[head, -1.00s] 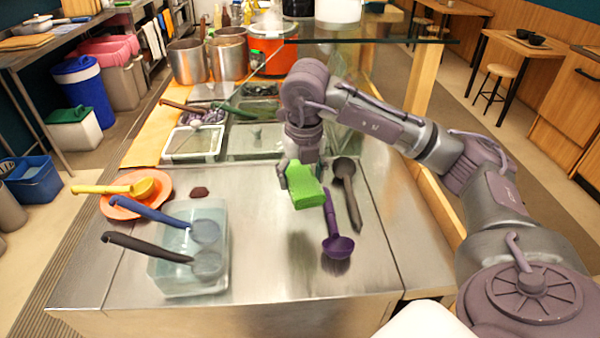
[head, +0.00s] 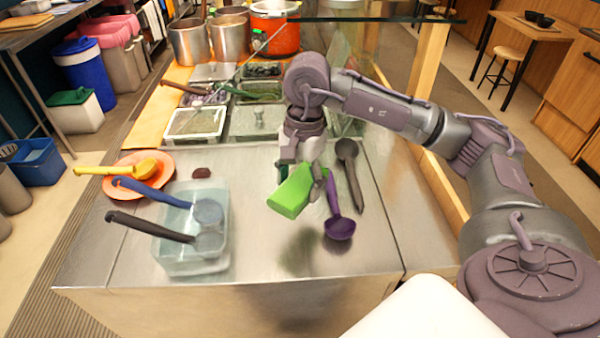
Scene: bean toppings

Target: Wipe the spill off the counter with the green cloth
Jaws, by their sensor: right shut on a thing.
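The green cloth (head: 291,194), a thick folded block, is held by my right gripper (head: 300,174) over the middle of the steel counter (head: 250,262). My right gripper is shut on it, and the cloth hangs tilted, its lower end to the left. A dark shadow on the counter below suggests it is raised off the surface. A small dark red-brown spill (head: 201,173) lies on the counter to the left of the cloth, behind the clear water container. My left gripper is not in view.
A clear container (head: 172,262) holds a blue ladle (head: 150,191) and a black ladle (head: 150,228). An orange plate (head: 122,186) bears a yellow ladle (head: 146,168). Purple (head: 339,228) and dark (head: 347,150) ladles lie right of the cloth. Topping trays (head: 197,122) stand behind.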

